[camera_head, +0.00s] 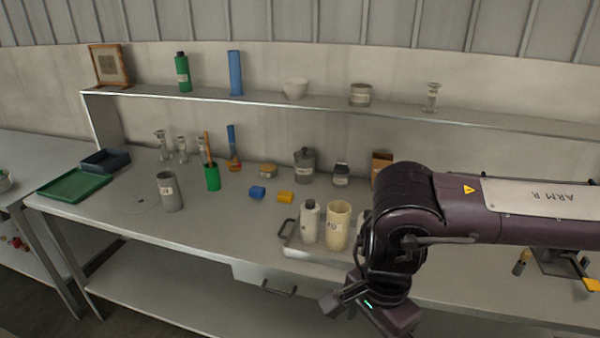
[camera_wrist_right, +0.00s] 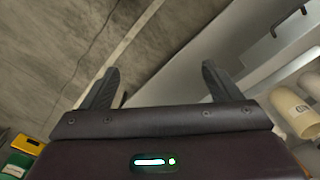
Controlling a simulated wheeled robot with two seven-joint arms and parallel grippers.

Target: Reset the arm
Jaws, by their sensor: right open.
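My right arm comes in from the right in the head view, bent at the wrist in front of the bench. My right gripper (camera_head: 372,312) points down near the bench's front edge, just below the metal tray (camera_head: 290,243). In the right wrist view my right gripper (camera_wrist_right: 160,88) shows its two fingers spread apart with nothing between them; the floor lies beyond. My left gripper is not in view.
A white bottle (camera_head: 309,222) and a cream cylinder (camera_head: 338,226) stand on the tray, close to my right wrist. A grey cylinder (camera_head: 170,191), green cup (camera_head: 212,178), blue block (camera_head: 257,192) and yellow block (camera_head: 285,197) stand leftward.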

